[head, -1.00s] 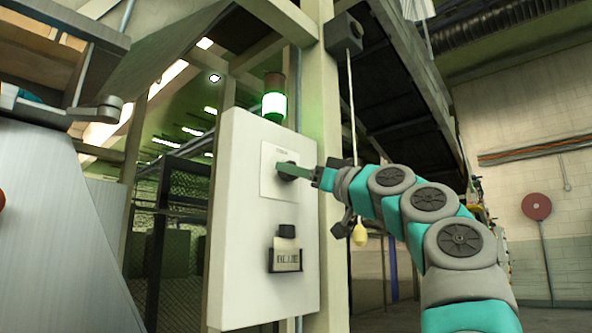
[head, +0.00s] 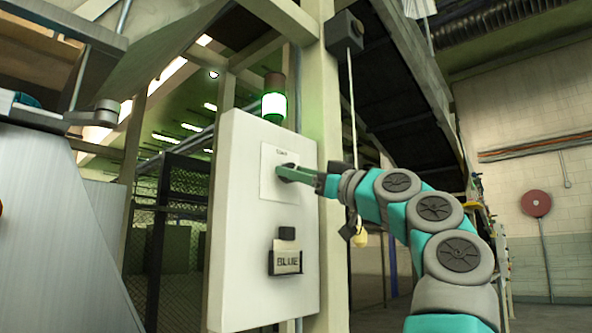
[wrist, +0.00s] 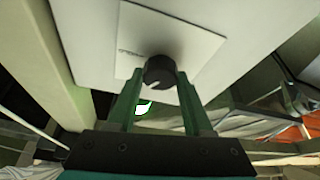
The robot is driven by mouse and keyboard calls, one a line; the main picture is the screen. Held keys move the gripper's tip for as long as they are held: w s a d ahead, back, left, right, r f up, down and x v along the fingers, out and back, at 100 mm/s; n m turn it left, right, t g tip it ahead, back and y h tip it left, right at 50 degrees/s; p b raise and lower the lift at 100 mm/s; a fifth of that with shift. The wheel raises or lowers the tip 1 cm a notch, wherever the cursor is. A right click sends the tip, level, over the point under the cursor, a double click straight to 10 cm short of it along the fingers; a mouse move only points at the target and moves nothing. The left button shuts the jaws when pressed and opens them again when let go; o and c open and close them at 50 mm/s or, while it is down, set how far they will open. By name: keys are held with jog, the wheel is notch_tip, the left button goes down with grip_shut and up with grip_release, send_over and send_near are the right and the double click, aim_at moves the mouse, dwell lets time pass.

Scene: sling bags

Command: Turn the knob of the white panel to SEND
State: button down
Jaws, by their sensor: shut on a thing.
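The white panel (head: 240,240) stands upright on a post, with a pale label plate (head: 268,185) near its top. The black knob (wrist: 159,72) sits on this plate, between the two green fingers of my gripper (wrist: 158,84) in the wrist view. My gripper (head: 285,172) reaches in from the right in the head view and is shut on the knob. A light mark shows on the knob's face. Small print shows on the plate, too small to read, so I cannot tell which position the knob points to.
A holder with a card reading BLUE (head: 286,262) is fixed low on the panel. A lamp glowing green (head: 274,105) stands on the panel's top. A pull cord (head: 351,110) hangs just right of the panel. A sloping metal machine (head: 60,230) is at left.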

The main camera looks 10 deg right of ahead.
jog(key=shift+d+n+g+y+p, duration=0.1)
jog(key=shift+n+g+y+p, duration=0.2)
jog(key=shift+n+g+p, duration=0.7)
jog(key=shift+a+n+g+y+p, duration=0.1)
jog(key=shift+n+g+y+p, duration=0.2)
jog(key=shift+n, duration=1.45)
jog(key=shift+d+n+g+y+p, duration=0.1)
jog(key=shift+n+g+y+p, duration=0.2)
jog(key=shift+n+g+p, duration=0.7)
jog(key=shift+n+t, duration=0.3)
jog(key=shift+n, duration=0.45)
jog(key=shift+c, duration=1.5)
grip_release()
jog(key=b+v, duration=0.2)
jog(key=v, duration=0.5)
jog(key=shift+s+d, duration=0.15)
jog(key=shift+d, duration=0.05)
